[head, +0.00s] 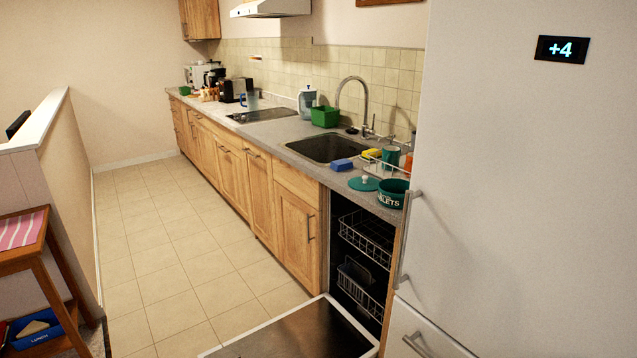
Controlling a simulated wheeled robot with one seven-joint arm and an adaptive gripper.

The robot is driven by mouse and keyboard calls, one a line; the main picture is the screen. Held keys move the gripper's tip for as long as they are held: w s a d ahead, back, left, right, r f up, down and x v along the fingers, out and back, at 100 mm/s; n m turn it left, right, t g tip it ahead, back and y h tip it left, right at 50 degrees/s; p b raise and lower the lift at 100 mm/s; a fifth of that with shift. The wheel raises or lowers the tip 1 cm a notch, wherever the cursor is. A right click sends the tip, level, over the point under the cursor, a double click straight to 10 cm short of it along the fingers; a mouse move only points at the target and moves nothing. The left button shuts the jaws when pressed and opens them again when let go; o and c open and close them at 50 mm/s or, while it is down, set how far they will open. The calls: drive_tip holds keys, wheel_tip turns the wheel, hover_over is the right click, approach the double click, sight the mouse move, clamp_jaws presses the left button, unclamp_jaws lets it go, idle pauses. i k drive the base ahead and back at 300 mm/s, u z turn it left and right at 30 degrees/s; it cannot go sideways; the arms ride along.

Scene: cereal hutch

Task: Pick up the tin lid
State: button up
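The tin lid (364,184) is a round, flat teal disc with a small knob on top. It lies on the grey worktop near the front edge, to the right of the sink, in the head view. Just right of it stands a round dark green tin (391,198) with white lettering that ends in "LETS"; the tin looks open at the top. I cannot tell whether lid and tin touch. My gripper is not in view.
A blue sponge (342,165), a yellow thing (372,154) and a wire rack with a green mug (390,157) are near the lid. The tall white fridge (520,180) stands close on the right. The open dishwasher door (300,335) blocks the floor below. The tiled aisle (170,250) is clear.

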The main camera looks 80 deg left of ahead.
sight(364, 183)
drive_tip(key=u, duration=3.25)
